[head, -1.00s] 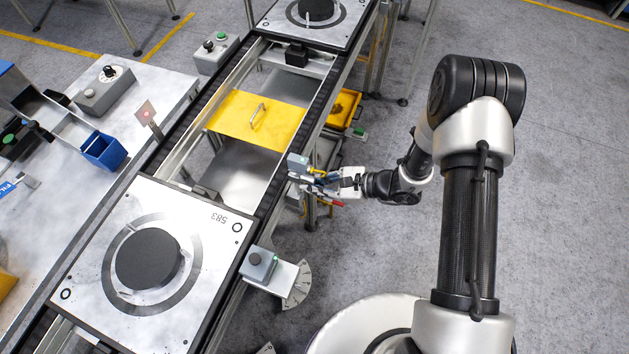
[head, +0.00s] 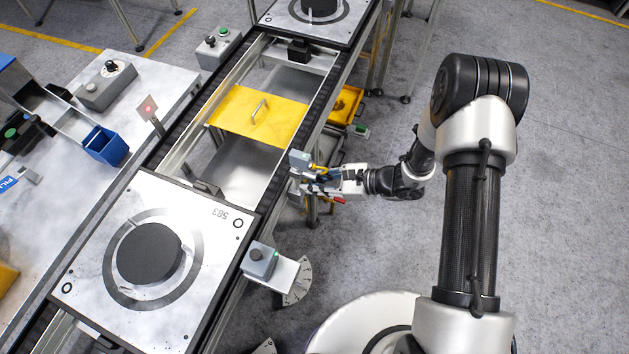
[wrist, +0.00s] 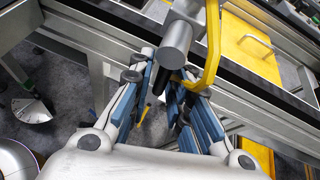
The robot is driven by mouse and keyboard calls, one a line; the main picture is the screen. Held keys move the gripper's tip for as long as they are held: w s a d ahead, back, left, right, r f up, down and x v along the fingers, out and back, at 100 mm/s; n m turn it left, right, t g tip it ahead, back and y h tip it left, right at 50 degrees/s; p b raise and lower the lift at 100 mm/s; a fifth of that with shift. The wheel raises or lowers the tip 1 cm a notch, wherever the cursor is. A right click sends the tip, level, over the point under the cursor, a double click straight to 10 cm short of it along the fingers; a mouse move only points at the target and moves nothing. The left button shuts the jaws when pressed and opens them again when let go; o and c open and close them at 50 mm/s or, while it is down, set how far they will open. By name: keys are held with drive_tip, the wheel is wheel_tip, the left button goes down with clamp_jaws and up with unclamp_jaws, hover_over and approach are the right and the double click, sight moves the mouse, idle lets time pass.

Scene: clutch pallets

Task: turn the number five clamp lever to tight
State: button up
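A clamp on the conveyor's right rail has a grey body (head: 299,158) and a yellow curved handle (head: 318,168). In the wrist view a grey cylinder (wrist: 176,48) stands beside the yellow handle (wrist: 212,48), just beyond the fingertips. My gripper (head: 311,180) is at the rail beside this clamp. In the wrist view my gripper (wrist: 162,80) has its blue-padded fingers apart. A dark rod (wrist: 174,105) shows by the right finger; I cannot tell whether they touch. A red piece (head: 332,200) shows just below the gripper. No lever number is readable.
A pallet marked 583 (head: 222,232) lies on the conveyor at lower left. A yellow panel (head: 235,118) spans the conveyor. Open floor (head: 575,220) lies right of my arm.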

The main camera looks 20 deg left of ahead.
drive_tip(key=shift+o, duration=0.9)
drive_tip(key=shift+w+d+r, duration=0.1)
drive_tip(key=shift+d+r, duration=0.05)
drive_tip(key=shift+d, duration=0.1)
drive_tip(key=v, duration=1.1)
drive_tip(key=shift+d, duration=0.2)
